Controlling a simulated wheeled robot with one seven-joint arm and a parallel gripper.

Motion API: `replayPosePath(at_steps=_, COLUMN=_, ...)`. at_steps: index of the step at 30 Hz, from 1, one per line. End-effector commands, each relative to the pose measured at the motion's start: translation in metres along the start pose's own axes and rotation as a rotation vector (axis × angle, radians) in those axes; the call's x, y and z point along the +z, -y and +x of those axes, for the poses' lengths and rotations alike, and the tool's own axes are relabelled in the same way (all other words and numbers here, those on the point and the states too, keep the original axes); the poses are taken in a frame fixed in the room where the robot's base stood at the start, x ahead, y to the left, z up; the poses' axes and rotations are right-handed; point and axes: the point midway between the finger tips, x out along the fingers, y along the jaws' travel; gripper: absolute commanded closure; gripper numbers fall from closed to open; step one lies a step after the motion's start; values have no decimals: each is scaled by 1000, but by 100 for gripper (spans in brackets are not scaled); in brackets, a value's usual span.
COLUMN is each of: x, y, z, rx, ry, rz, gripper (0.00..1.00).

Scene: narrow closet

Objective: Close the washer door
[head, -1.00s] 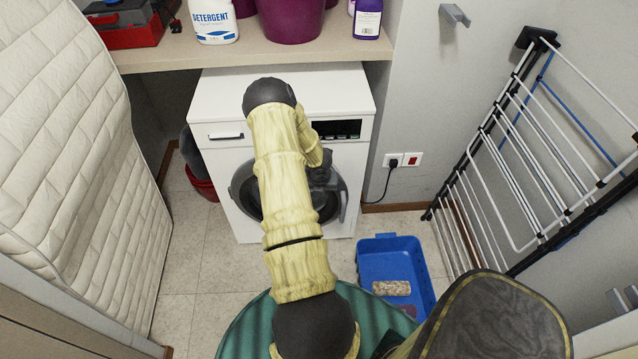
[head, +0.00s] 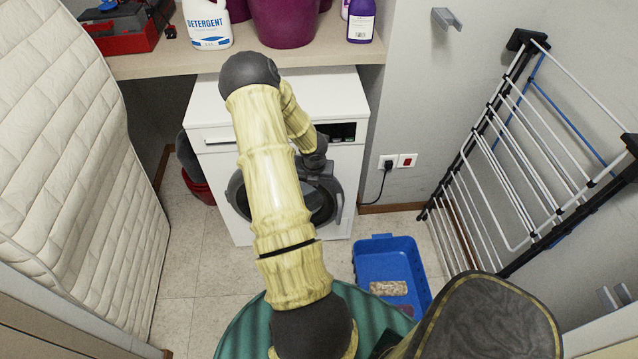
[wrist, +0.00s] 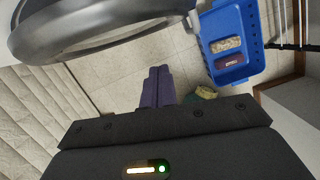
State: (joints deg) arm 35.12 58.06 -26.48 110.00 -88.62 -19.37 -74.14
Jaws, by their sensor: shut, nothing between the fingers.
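The white washer (head: 350,95) stands under the shelf. Its round door (head: 322,205), with a grey rim and dark glass, is on the front and partly hidden by my arm. I cannot tell from the head view how far it stands ajar. In the wrist view the door's grey rim (wrist: 110,42) curves close across the upper left. My gripper (wrist: 158,70) is shut and empty, its fingers together below the rim and apart from it in the picture. In the head view my wrist is in front of the door's upper part; the fingertips are hidden there.
A blue tray (head: 368,248) with a brush-like item (head: 389,288) lies on the floor right of the washer. A drying rack (head: 480,165) leans at the right wall. A mattress (head: 75,190) stands on the left. Dark red buckets (head: 198,188) sit left of the washer.

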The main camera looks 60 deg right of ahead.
Motion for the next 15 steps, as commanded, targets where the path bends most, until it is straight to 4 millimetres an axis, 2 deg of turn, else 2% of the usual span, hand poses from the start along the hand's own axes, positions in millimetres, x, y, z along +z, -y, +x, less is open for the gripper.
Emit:
replayPosePath(at_steps=5, x=5, y=-10, z=6, rx=32, ry=46, rz=224, gripper=100)
replayPosePath(at_steps=15, x=24, y=-32, z=9, rx=145, ry=160, rz=875, gripper=100)
